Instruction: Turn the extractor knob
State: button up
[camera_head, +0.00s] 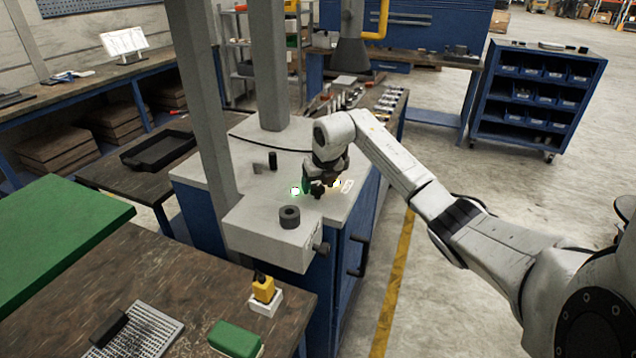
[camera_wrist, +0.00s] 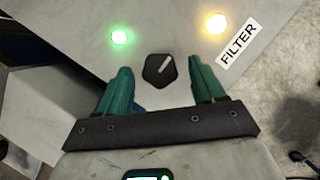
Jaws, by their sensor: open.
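A black knob (camera_wrist: 159,70) with a white pointer line sits on the light grey panel top (camera_wrist: 70,35); its line slants up to the right. In the head view the dark knob (camera_head: 317,191) shows just below my gripper (camera_head: 325,181). In the wrist view my gripper (camera_wrist: 160,66) is open. Its two green fingers stand left and right of the knob, with a gap on each side. A lit green lamp (camera_wrist: 118,37) is up left of the knob. A lit yellow lamp (camera_wrist: 217,23) is up right, beside a white label (camera_wrist: 238,44) reading FILTER.
A dark ring-shaped cylinder (camera_head: 289,217) stands on the machine's front ledge. A grey post (camera_head: 204,90) and a thicker column (camera_head: 270,65) rise left of my arm. A wooden bench (camera_head: 150,265) is in the left foreground. Open floor lies to the right.

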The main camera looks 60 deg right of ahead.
jog(key=shift+w+f, duration=0.15)
jog(key=shift+f, duration=0.15)
jog(key=shift+c, duration=0.3)
jog(key=c, duration=1)
jog(key=shift+d, duration=0.1)
